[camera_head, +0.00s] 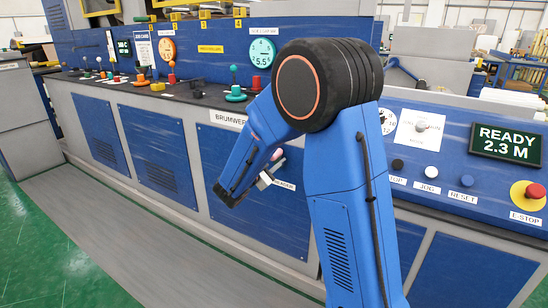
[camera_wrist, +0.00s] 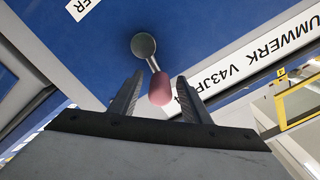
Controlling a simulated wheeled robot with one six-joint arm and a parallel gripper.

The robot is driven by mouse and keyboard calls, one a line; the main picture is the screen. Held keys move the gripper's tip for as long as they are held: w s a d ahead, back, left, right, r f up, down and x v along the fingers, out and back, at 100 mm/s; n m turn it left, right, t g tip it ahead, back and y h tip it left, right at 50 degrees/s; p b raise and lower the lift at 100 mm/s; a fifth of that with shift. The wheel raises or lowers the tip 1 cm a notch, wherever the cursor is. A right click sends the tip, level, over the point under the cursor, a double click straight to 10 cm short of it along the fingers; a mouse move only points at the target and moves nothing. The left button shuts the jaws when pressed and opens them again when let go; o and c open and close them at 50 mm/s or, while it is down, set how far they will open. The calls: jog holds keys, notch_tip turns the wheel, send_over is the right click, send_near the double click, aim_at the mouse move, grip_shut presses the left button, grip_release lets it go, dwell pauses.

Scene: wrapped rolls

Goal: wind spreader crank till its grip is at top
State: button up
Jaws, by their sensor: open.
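The spreader crank shows in the wrist view as a round grey hub (camera_wrist: 143,45) on a blue panel, with a short arm leading to a pinkish-red grip (camera_wrist: 160,90). My gripper (camera_wrist: 160,77) is open. Its two fingers stand on either side of the grip in that picture, with a gap on both sides; how deep the grip sits between them I cannot tell. In the head view my gripper (camera_head: 265,180) is by the blue front panel, partly hidden by my arm. A small red part (camera_head: 277,155), apparently the crank grip, shows just above it. The hub is not clear there.
A label ending in "READER" (camera_head: 285,185) is beside my gripper. Control levers and knobs line the black ledge (camera_head: 150,88) at left. A red e-stop (camera_head: 535,190) and a "READY 2.3 M" display (camera_head: 505,144) are at right. The green floor (camera_head: 60,240) is clear.

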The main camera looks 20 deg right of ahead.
jog(key=v, duration=1.7)
jog(key=shift+s, duration=0.15)
jog(key=shift+a, duration=0.1)
